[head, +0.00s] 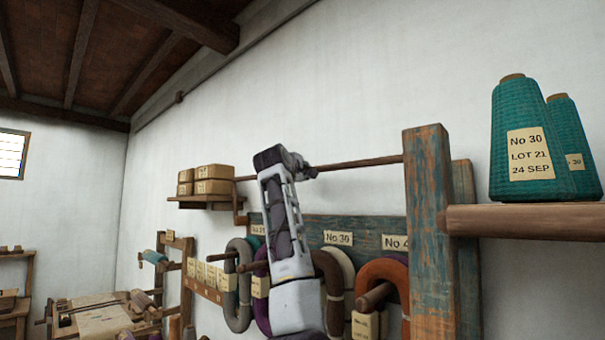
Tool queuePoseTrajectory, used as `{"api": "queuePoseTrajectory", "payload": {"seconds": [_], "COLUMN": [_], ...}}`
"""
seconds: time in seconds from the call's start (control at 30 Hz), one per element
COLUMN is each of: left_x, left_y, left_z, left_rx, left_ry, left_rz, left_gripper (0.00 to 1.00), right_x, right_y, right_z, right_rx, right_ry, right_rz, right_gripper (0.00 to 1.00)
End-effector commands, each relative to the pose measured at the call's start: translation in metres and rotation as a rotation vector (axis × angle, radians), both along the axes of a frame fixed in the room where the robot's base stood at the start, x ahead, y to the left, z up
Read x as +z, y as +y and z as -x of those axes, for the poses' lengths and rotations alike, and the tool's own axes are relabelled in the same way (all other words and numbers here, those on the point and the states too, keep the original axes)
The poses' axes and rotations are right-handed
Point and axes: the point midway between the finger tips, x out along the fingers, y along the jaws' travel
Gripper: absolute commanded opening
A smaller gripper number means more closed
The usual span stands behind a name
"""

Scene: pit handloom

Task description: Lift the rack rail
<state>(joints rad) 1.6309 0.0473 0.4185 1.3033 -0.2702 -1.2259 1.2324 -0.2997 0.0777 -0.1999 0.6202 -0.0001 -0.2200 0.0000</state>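The rack rail (360,162) is a thin dark brown bar running nearly level along the white wall. Its right end meets a worn blue-and-brown wooden post (428,230). Its left part shows near the small wall shelf, and my arm hides a stretch between. One white-and-dark arm of mine rises from the bottom middle, and I take it for my left. Its gripper (309,172) is at the rail and points right and away from me. The fingertips are small and dark against the rail, so their opening and any hold are unclear. My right gripper is not in view.
Below the rail, coloured yarn hanks (385,285) hang on pegs from a blue board (365,229). Wrapped packages (214,180) sit on a shelf at left. Teal yarn cones (528,140) stand on a wooden shelf (530,222) at right. The wall above is clear.

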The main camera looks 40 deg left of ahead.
Motion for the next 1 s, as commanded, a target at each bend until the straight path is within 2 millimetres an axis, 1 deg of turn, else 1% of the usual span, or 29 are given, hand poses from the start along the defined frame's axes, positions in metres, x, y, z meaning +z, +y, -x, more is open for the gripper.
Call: {"api": "queuePoseTrajectory", "payload": {"seconds": [0.03,0.9,0.93,1.0], "left_x": [-0.0023,-0.0038,-0.0039,-0.0039], "left_y": [-0.0013,-0.0015,-0.0016,-0.0015], "left_z": [-0.0022,-0.0030,-0.0031,-0.0030], "left_rx": [-0.004,-0.004,-0.004,-0.004], "left_ry": [0.005,0.008,0.008,0.008], "left_rz": [0.000,0.001,0.001,0.001], "left_gripper": [0.00,0.00,0.19,0.28], "right_x": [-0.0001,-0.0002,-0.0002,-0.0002], "right_y": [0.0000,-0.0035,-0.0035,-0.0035], "right_z": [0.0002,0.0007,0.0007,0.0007], "right_rx": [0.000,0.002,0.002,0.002], "right_ry": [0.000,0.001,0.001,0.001], "right_rz": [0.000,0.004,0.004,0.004], "right_gripper": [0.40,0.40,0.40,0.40]}}
